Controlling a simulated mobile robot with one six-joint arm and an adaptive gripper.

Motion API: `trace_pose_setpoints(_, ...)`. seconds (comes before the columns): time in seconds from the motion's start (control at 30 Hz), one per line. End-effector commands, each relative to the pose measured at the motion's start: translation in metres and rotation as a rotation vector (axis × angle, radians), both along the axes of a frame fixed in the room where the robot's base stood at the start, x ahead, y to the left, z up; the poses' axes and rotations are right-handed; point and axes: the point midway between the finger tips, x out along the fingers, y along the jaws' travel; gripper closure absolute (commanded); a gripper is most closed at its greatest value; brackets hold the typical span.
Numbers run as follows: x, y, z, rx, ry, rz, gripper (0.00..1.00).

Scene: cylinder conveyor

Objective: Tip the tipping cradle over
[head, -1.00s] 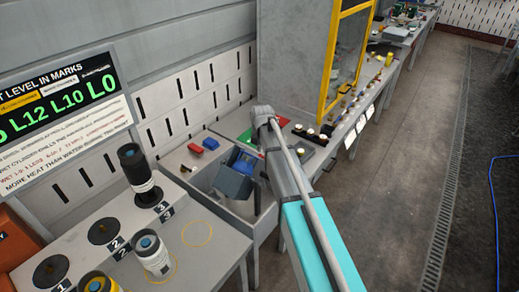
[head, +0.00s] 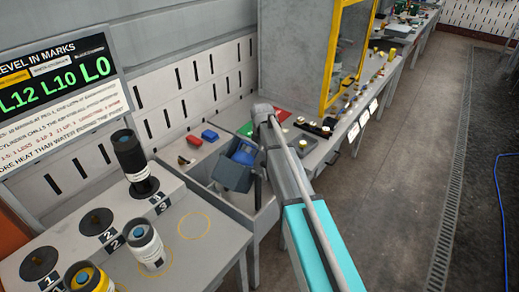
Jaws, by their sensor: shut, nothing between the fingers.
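The tipping cradle, a dark grey-blue open box (head: 230,174), sits tilted in the grey bin (head: 240,215) left of my arm. A blue thing (head: 243,152), perhaps a cylinder end, shows in the cradle's upper part. My arm reaches up from the bottom right, and its far joint is just right of the cradle in the picture. My gripper is hidden behind my arm, so I cannot see its fingers or whether they touch the cradle. The right part of the bin is also covered by my arm.
A black cylinder (head: 131,160), a white one (head: 146,245) and a yellow-topped one (head: 88,279) stand on the near bench. Red (head: 194,141) and blue blocks (head: 210,136) lie behind the bin. A yellow-framed cabinet (head: 332,55) stands beyond.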

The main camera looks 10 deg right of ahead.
Motion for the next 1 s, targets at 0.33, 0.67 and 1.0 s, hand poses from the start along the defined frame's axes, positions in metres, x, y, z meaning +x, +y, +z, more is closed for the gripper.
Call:
trace_pose_setpoints(0.33,0.021,-0.005,-0.010,0.000,0.000,0.000,1.00)
trace_pose_setpoints(0.67,0.021,-0.004,-0.009,0.000,0.000,0.000,1.00)
trace_pose_setpoints(1.0,0.022,-0.003,-0.010,0.008,0.008,0.003,1.00)
